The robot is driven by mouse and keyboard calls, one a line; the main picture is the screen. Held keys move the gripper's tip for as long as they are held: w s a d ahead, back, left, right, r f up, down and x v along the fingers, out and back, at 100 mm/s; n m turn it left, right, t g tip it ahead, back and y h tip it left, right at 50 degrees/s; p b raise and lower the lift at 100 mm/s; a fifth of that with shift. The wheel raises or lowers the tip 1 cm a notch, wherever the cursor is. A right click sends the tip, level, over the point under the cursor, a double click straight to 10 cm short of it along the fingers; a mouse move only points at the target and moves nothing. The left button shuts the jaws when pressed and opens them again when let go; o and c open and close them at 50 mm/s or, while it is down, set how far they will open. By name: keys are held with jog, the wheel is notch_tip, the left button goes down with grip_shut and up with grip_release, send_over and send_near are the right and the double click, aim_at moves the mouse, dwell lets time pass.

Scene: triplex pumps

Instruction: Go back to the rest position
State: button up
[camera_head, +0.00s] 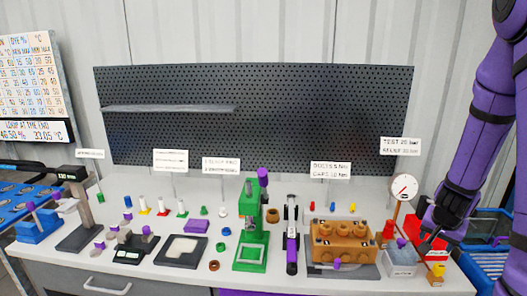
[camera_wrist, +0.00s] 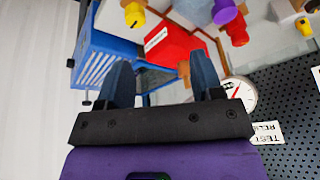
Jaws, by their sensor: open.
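My purple arm comes down the right side of the head view, with my dark gripper (camera_head: 428,240) low at the bench's right end. In the wrist view my gripper (camera_wrist: 160,72) is open. Its two dark blue fingers are apart and nothing is held between them. A red bin (camera_wrist: 178,42) and a blue crate (camera_wrist: 98,62) show beyond the fingers. The round dial gauge (camera_wrist: 241,92) shows to the right of the fingers. In the head view the gauge (camera_head: 404,187) stands just left of my forearm. My gripper partly covers the items around it.
The orange-brown pump block (camera_head: 342,238), green press (camera_head: 250,225) and several small parts crowd the white bench (camera_head: 205,282). A perforated panel (camera_head: 300,115) stands behind the bench.

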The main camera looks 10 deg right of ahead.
jog(key=s+a+r+n+t+y, duration=0.25)
jog(key=a+r+n, duration=0.25)
jog(key=a+r, duration=1.15)
jog(key=s+a+r+n, duration=0.2)
jog(key=s+a+r, duration=0.2)
jog(key=s, duration=0.3)
jog(key=s+a+r+n, duration=0.3)
jog(key=s+r, duration=0.3)
jog(key=s, duration=0.2)
jog(key=shift+a+r+n, duration=0.3)
jog(key=shift+a, duration=0.15)
jog(key=shift+g+y, duration=0.25)
